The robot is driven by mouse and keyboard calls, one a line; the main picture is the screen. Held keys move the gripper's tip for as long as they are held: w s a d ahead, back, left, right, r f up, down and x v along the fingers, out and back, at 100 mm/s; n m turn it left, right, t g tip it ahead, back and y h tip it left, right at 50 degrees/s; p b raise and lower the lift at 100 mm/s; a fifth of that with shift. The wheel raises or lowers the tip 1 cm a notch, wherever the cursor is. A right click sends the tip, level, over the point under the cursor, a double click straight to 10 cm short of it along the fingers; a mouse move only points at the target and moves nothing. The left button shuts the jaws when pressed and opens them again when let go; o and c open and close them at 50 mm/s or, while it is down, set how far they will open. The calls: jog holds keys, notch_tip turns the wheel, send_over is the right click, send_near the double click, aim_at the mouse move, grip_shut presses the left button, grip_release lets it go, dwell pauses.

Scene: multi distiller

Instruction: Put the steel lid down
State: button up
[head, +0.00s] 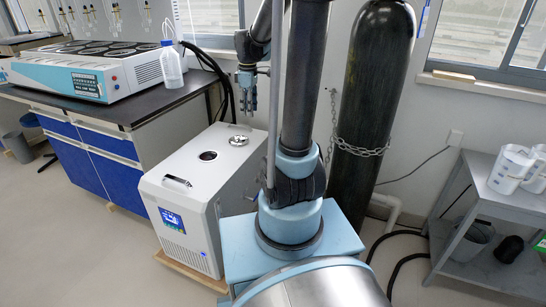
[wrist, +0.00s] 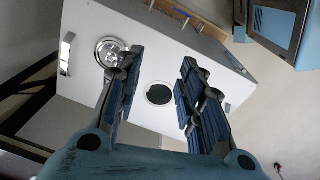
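The steel lid (head: 238,140) is a small round shiny disc with a knob. It lies on top of the white chiller box (head: 186,197), behind and to the right of the dark round opening (head: 208,155). My gripper (head: 247,108) hangs above the back of the box, apart from the lid. In the wrist view my gripper (wrist: 159,62) is open, with nothing between its fingers. The lid (wrist: 110,50) shows there just left of the left finger, which hides its edge. The uncovered opening (wrist: 159,94) appears between the two fingers.
A bench (head: 120,112) with a heating unit (head: 85,72) and a wash bottle (head: 171,66) stands left of the box. A chained dark gas cylinder (head: 376,95) stands right of my arm. A grey shelf (head: 500,206) is at the far right. Floor at left front is clear.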

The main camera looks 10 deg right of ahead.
jog(key=s+d+f+m, duration=0.1)
jog(key=s+m, duration=0.3)
jog(key=s, duration=0.4)
jog(key=s+d+f+m+t, duration=0.1)
jog(key=s+f+m, duration=0.2)
jog(key=s, duration=0.6)
jog(key=s+d+f+m, duration=0.1)
jog(key=s+f+m, duration=0.2)
jog(key=s, duration=0.6)
jog(key=m, duration=0.2)
jog(key=shift+m, duration=0.3)
jog(key=shift+d, duration=0.1)
